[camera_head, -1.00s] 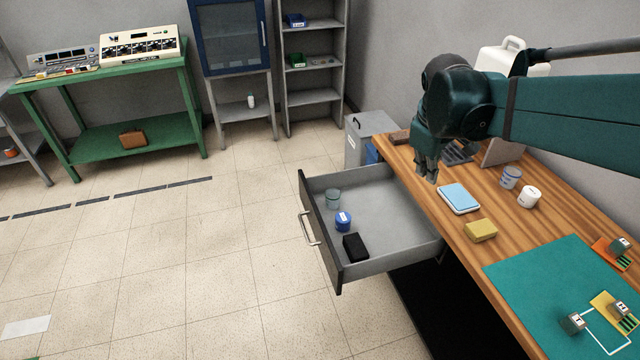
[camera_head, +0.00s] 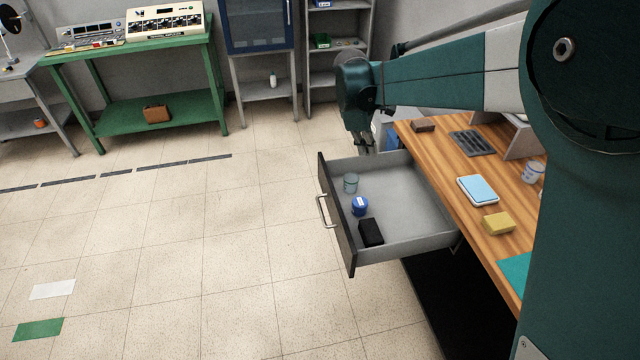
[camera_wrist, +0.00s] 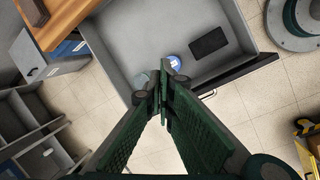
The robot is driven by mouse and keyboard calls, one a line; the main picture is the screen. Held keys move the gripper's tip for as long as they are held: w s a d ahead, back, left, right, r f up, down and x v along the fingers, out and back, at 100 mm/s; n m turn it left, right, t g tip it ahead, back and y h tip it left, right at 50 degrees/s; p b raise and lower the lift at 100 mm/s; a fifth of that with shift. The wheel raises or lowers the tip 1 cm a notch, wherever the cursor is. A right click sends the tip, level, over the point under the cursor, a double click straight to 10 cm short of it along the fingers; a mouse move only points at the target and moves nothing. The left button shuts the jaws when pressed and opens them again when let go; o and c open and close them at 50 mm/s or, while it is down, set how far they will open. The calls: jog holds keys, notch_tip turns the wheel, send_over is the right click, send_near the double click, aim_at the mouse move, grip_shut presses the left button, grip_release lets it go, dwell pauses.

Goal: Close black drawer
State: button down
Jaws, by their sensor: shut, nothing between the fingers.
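The black drawer is pulled out from under the wooden workbench (camera_head: 455,188). Its dark front panel (camera_head: 337,215) carries a metal handle (camera_head: 322,212) facing left. Inside the grey tray lie a clear glass (camera_head: 351,183), a blue-lidded jar (camera_head: 360,206) and a black box (camera_head: 370,232). My gripper (camera_head: 366,150) is shut and empty, near the drawer's far side in the head view. In the wrist view my gripper (camera_wrist: 164,88) appears in front of the drawer (camera_wrist: 130,50), covering part of it. I cannot tell whether it touches the drawer.
A light-blue pad (camera_head: 478,190) and a yellow sponge (camera_head: 498,223) lie on the workbench. A grey cabinet with blue items (camera_wrist: 35,68) stands beside the drawer.

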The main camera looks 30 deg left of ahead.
jog(key=s+a+f+n, duration=0.3)
jog(key=a+f, duration=0.5)
jog(key=a, duration=0.4)
jog(key=s+a+f+n+h+p, duration=0.1)
jog(key=s+a+f+n, duration=0.2)
jog(key=a+f, duration=0.6)
jog(key=s+a, duration=0.1)
jog(key=a, duration=0.2)
jog(key=shift+f+n+h, duration=0.2)
jog(key=shift+n+h, duration=0.1)
jog(key=shift+s, duration=0.15)
jog(key=shift+f, duration=0.1)
jog(key=w+d+f+b, duration=0.2)
jog(key=w+d+f, duration=0.3)
jog(key=f, duration=0.4)
jog(key=shift+w+d, duration=0.25)
jog(key=shift+w, duration=0.05)
